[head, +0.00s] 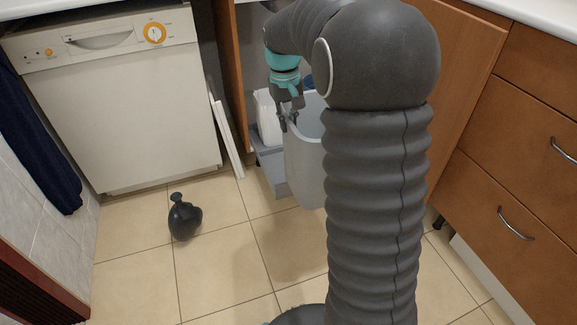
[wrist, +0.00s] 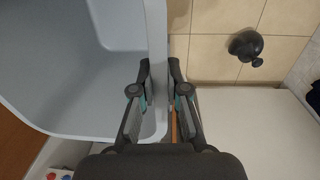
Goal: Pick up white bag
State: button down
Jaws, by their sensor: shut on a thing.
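My gripper (head: 287,119) reaches into the open cabinet and is shut on the rim of a pale grey bin (head: 303,165). In the wrist view, the fingers of my gripper (wrist: 160,75) stand on either side of the bin's wall (wrist: 156,30). The bin is open at the top, and its visible inside (wrist: 60,60) looks empty. I see no thing that is clearly a white bag.
A dark, knotted bag (head: 184,218) lies on the tiled floor, also in the wrist view (wrist: 246,46). A white dishwasher (head: 120,110) stands at left. An open cabinet door (head: 458,60) and wooden drawers (head: 525,150) are at right. The floor in front is mostly clear.

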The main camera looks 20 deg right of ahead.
aim_at(269, 131)
jog(key=i, duration=0.9)
